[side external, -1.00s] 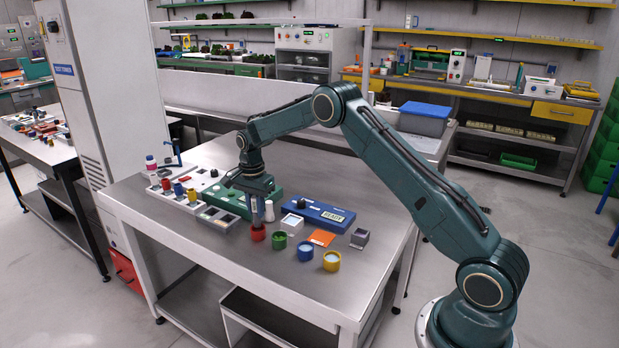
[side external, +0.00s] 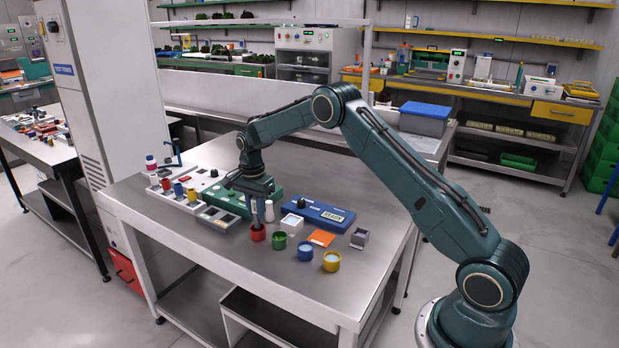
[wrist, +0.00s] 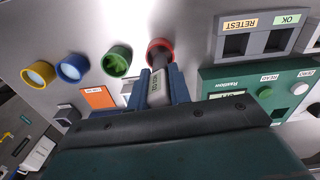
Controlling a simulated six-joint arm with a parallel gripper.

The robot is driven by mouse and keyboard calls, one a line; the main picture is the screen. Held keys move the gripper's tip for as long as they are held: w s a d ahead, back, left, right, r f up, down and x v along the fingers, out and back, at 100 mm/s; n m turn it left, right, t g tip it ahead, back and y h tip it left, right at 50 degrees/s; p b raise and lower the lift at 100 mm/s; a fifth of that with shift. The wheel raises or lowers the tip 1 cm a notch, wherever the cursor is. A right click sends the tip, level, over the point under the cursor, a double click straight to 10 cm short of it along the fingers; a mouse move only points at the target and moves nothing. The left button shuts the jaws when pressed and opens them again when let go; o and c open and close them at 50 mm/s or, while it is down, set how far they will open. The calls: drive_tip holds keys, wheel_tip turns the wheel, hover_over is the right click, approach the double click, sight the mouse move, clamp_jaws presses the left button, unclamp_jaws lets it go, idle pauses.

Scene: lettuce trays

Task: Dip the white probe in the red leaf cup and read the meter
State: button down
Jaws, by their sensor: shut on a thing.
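My gripper (side external: 258,208) is shut on the pale probe (wrist: 157,88), which carries a small label, and points it downward. The red cup (side external: 258,235) is directly below my fingers. In the wrist view, the probe's dark lower end overlaps the mouth of the red cup (wrist: 152,44); I cannot tell how deep the tip is. A green meter (wrist: 215,83) with a display and round buttons lies beside my gripper, partly hidden by it; its reading is not legible. A blue meter (side external: 318,207) with a lit display stands to the right in the side view.
The green cup (side external: 279,242), blue cup (side external: 305,252) and yellow cup (side external: 332,261) stand in a row right of the red one. An orange card (side external: 321,238) lies behind them. A grey two-bay tray (wrist: 257,25) is close by. The front of the table is clear.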

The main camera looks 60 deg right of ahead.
sight(254, 198)
drive_tip(key=shift+f, duration=1.15)
idle(0.4)
drive_tip(key=shift+r, duration=0.25)
idle(2.5)
drive_tip(key=shift+r, duration=3)
